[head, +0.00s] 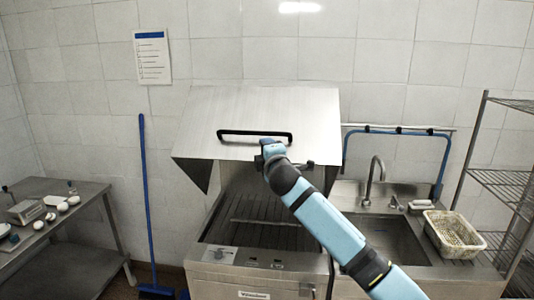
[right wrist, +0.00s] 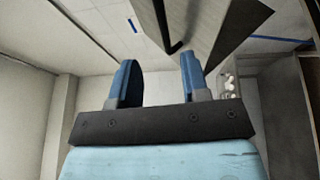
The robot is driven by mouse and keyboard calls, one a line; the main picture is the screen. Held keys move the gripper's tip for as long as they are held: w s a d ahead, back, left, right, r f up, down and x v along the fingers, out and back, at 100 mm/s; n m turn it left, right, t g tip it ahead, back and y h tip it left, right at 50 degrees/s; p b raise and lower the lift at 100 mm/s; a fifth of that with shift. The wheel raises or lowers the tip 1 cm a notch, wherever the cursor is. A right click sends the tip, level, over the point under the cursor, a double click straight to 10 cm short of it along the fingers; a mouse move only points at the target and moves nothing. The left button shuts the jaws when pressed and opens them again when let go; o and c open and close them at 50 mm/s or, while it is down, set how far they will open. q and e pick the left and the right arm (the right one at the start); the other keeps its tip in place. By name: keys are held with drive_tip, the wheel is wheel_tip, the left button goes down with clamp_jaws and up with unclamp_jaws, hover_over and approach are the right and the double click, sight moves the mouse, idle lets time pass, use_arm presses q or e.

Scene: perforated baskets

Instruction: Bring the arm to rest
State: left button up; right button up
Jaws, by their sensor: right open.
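My right arm reaches in from the lower right in the head view. Its gripper (head: 266,149) is just below the black bar handle (head: 255,134) of a raised metal hood (head: 300,110). In the right wrist view my right gripper (right wrist: 158,78) is open, with two blue fingers apart and nothing between them. The hood (right wrist: 225,22) shows beyond the fingers there. I cannot tell from the head view whether the gripper touches the hood. My left gripper is not in view.
Under the hood is an open bay (head: 262,215). To its right are a sink with a faucet (head: 374,178), a perforated basket (head: 453,236) on the counter and a wire shelf (head: 500,182). A metal table (head: 85,198) with several small items stands left, beside a blue broom (head: 147,200).

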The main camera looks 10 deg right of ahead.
drive_tip(key=s+d+f+m+g+y, duration=0.1)
drive_tip(key=s+f+m, duration=0.2)
drive_tip(key=s+f, duration=0.6)
drive_tip(key=s+f+m+g, duration=0.2)
drive_tip(key=s+f, duration=0.3)
drive_tip(key=f, duration=0.8)
drive_tip(key=s+d+f+m+g+y, duration=0.1)
drive_tip(key=s+f+m, duration=0.2)
drive_tip(key=s+f, duration=0.6)
drive_tip(key=s+d+f+m+g, duration=0.1)
drive_tip(key=s+d+f+m, duration=0.1)
drive_tip(key=s+f, duration=0.3)
drive_tip(key=s+d+f+m+g, duration=0.1)
drive_tip(key=s+f, duration=0.4)
drive_tip(key=s, duration=0.8)
drive_tip(key=s+d+f+m+g+h, duration=0.1)
drive_tip(key=s+d+f+m, duration=0.2)
drive_tip(key=s, duration=0.7)
wheel_tip(320, 180, down, 2)
drive_tip(key=m, duration=0.2)
drive_tip(key=shift+f+m+g, duration=0.25)
drive_tip(key=shift+m+g, duration=0.05)
drive_tip(key=shift+d, duration=0.1)
